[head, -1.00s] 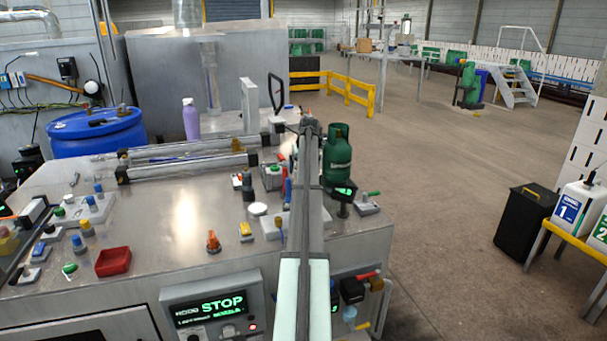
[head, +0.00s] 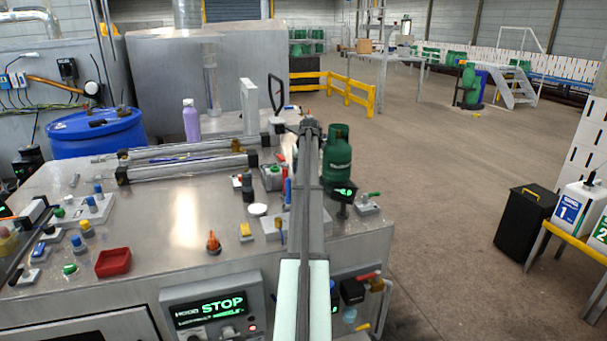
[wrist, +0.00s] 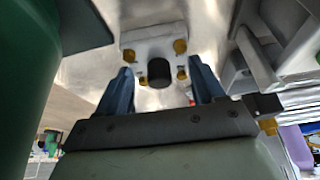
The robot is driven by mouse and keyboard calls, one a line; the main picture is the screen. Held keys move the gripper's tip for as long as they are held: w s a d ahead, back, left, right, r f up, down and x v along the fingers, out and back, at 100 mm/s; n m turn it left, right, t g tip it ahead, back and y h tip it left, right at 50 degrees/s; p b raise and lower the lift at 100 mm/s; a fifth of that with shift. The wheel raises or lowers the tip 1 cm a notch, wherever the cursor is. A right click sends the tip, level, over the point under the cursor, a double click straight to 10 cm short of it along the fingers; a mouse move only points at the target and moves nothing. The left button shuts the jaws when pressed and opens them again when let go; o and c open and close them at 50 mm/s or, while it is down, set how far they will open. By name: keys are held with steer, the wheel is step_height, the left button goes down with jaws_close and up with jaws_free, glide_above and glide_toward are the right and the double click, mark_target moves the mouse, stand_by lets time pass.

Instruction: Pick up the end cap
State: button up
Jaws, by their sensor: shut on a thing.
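In the wrist view, the two blue fingers of my gripper (wrist: 164,84) stand apart with a dark round piece between them, which looks like the end cap (wrist: 159,72). My gripper is shut on it. Behind it is a pale block (wrist: 152,42) with several yellow bolts. I cannot tell from the wrist view whether the dark piece touches that block. In the head view my arm runs up the middle over the steel bench, and it hides the fingertips and the held piece.
A green gas bottle (head: 337,155) stands close by my arm and fills the left of the wrist view (wrist: 25,80). The steel bench (head: 170,225) holds a purple bottle (head: 191,120), a red tray (head: 113,262) and several small fittings. Long cylinders (head: 190,165) lie at its back.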

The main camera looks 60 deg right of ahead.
steer(key=shift+r, duration=0.15)
step_height(320, 180, up, 8)
steer(key=shift+r, duration=0.25)
steer(key=shift+w+r, duration=0.2)
steer(key=shift+r, duration=0.1)
steer(key=w+a+r+n, duration=0.2)
steer(key=w+a+r, duration=0.1)
steer(key=w+a, duration=0.9)
steer(key=s+r+m+g, duration=0.1)
steer(key=s+m+g, duration=0.5)
steer(key=m, duration=1.3)
steer(key=shift+s+d, duration=0.15)
steer(key=shift+f, duration=0.15)
steer(key=shift+f, duration=2.5)
